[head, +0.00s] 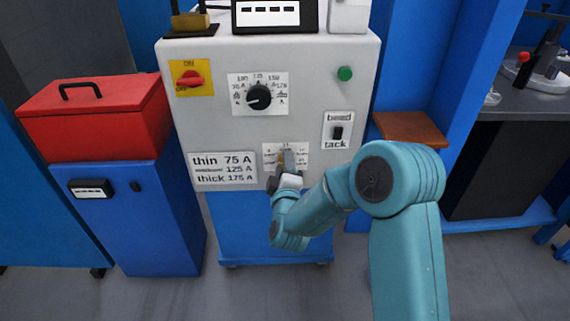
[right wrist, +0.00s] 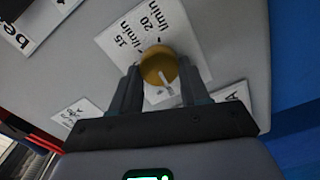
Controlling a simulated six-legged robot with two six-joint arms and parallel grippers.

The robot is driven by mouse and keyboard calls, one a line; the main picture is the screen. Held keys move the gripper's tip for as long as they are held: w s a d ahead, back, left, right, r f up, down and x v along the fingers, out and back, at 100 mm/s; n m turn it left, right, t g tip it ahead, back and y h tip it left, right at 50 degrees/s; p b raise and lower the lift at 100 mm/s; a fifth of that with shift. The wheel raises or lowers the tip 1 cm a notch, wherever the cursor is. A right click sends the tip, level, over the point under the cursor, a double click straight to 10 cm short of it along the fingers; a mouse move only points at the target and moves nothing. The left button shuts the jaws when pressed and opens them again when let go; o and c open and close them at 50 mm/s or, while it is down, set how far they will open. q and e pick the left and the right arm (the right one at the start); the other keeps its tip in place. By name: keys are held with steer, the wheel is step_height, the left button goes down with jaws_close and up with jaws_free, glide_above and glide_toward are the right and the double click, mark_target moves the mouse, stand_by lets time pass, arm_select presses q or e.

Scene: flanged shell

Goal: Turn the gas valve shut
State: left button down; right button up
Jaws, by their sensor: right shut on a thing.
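The gas valve is a round brass knob (right wrist: 158,64) with a pale pointer mark, on a white label plate (right wrist: 190,30) marked in l/min. In the head view the plate (head: 299,147) sits low on the front of the grey machine. My right gripper (right wrist: 161,76) is shut on the knob, with one dark finger on each side of it. In the head view my right gripper (head: 280,172) reaches the plate from below and hides most of the knob. The pointer is partly seen between the fingers. My left gripper is not in view.
The grey machine (head: 310,80) also carries a red ON/OFF switch (head: 190,78), a black dial (head: 258,97), a green button (head: 345,73) and a bead/tack switch (head: 338,132). A red toolbox (head: 95,118) stands left, a workbench (head: 540,90) right. Floor in front is clear.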

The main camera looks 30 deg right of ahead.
steer(key=n+p, duration=0.1)
steer(key=n, duration=0.5)
steer(key=shift+f+n+p, duration=0.1)
steer(key=shift+n+p, duration=0.2)
stand_by(0.5)
steer(key=o, duration=1.1)
steer(key=shift+c, duration=0.2)
steer(key=shift+s, duration=0.1)
